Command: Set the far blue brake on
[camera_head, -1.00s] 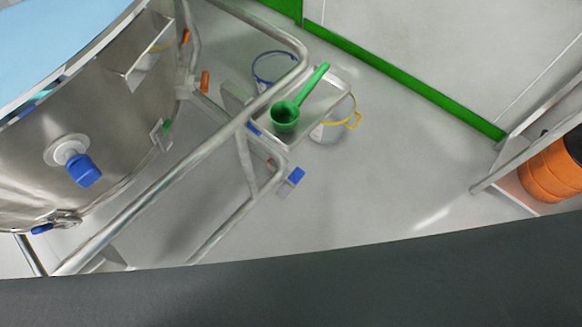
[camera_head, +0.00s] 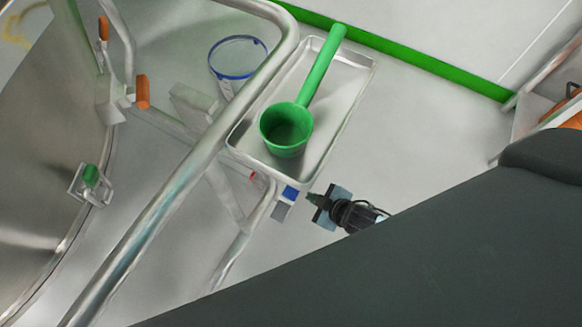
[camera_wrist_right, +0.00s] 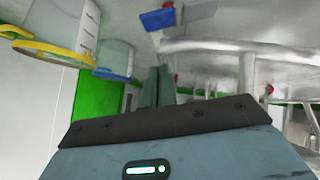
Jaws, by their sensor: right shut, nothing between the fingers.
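The blue brake pedal (camera_head: 290,194) with its grey plate (camera_head: 281,211) sits by the foot of the metal frame, just below the tray corner. It also shows at the top of the right wrist view (camera_wrist_right: 158,18). I cannot tell whether the pedal is up or down. My right gripper (camera_head: 313,199) is shut and empty, just right of the pedal with a small gap in the picture. Its closed fingers (camera_wrist_right: 157,87) point ahead in the wrist view, below the pedal. My left gripper is not in view.
A steel tray (camera_head: 345,95) holding a green scoop (camera_head: 287,128) stands above the pedal. A thick tubular rail (camera_head: 170,195) crosses the left. A blue-rimmed container (camera_head: 238,58) is behind. A yellow-rimmed container (camera_wrist_right: 42,48) is at the wrist view's left.

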